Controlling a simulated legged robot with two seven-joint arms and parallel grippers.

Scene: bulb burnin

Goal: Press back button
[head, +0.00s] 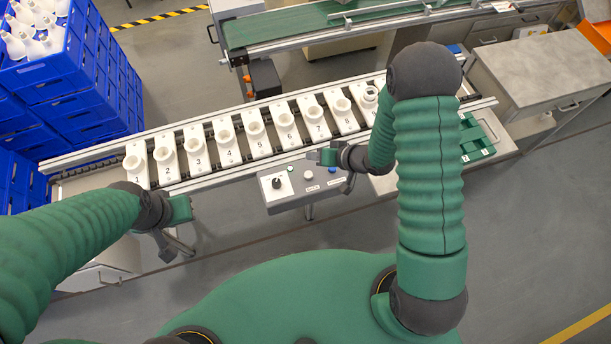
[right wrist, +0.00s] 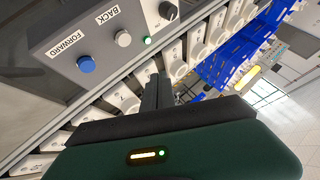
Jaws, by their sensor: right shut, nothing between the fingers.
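The grey control box (head: 300,190) stands in front of the conveyor. It carries a black knob (right wrist: 168,10), a green light (right wrist: 147,40), a white button (right wrist: 123,38) beside the BACK label and a blue button (right wrist: 86,63) beside the FORWARD label. The white button also shows in the head view (head: 308,175). My right gripper (head: 314,157) is shut and empty, above the far edge of the box, apart from the button. Its fingers show in the right wrist view (right wrist: 158,92). My left gripper (head: 180,215) is left of the box; its jaw state is unclear.
A conveyor (head: 213,178) with several numbered white sockets (head: 226,142) runs behind the box. Blue crates (head: 75,85) with white bulbs stand at the left. A grey cabinet (head: 545,70) and a tray with green slots (head: 475,137) are at the right.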

